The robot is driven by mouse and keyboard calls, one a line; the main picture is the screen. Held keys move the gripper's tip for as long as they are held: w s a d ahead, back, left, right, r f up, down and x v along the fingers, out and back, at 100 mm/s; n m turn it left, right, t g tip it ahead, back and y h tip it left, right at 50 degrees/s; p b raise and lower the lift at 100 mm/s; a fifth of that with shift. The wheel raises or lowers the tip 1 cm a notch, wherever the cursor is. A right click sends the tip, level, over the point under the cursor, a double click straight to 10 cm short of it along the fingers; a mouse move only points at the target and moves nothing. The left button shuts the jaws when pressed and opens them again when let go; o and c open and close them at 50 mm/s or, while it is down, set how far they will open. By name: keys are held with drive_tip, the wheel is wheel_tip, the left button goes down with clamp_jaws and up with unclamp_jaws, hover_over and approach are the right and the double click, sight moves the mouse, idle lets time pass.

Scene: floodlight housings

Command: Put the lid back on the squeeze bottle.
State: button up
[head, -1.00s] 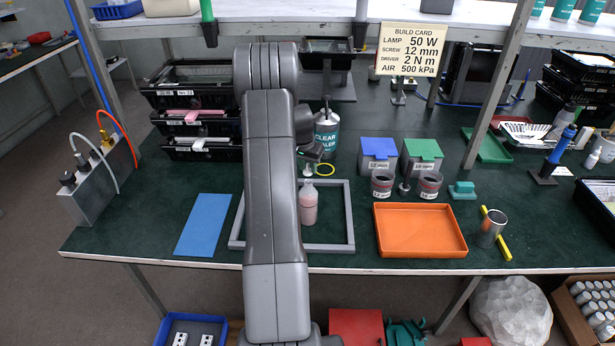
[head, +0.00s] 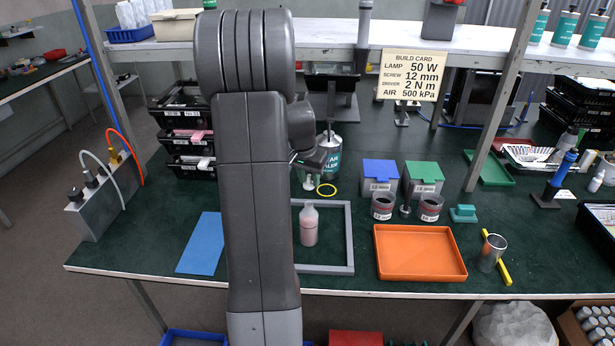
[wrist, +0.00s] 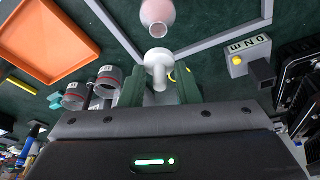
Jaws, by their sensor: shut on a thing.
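The squeeze bottle (head: 309,227) stands upright and uncapped on the dark green bench, inside a grey square frame (head: 350,240). It holds pink liquid. It also shows at the top of the wrist view (wrist: 158,12). The white lid (wrist: 158,62) with its stem is between the green fingers of my gripper (wrist: 160,88), which is shut on it. In the head view, the lid (head: 308,182) appears above and behind the bottle's mouth, apart from it. My arm hides part of the frame and the bench. The fingertips are hard to make out in the head view.
A yellow ring (head: 326,190) lies behind the bottle. A sealer can (head: 330,155) stands further back. An orange tray (head: 420,254), grey cups (head: 382,206) and lidded bins (head: 379,176) are to the right. A blue mat (head: 201,243) lies left.

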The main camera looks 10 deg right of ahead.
drive_tip(key=shift+f+b, duration=2)
drive_tip(key=shift+f, duration=1)
drive_tip(key=shift+f+b, duration=0.15)
drive_tip(key=shift+b, duration=0.4)
drive_tip(key=o, duration=1.5)
drive_tip(key=shift+r+p, duration=2.35)
drive_tip(key=shift+r, duration=1.2)
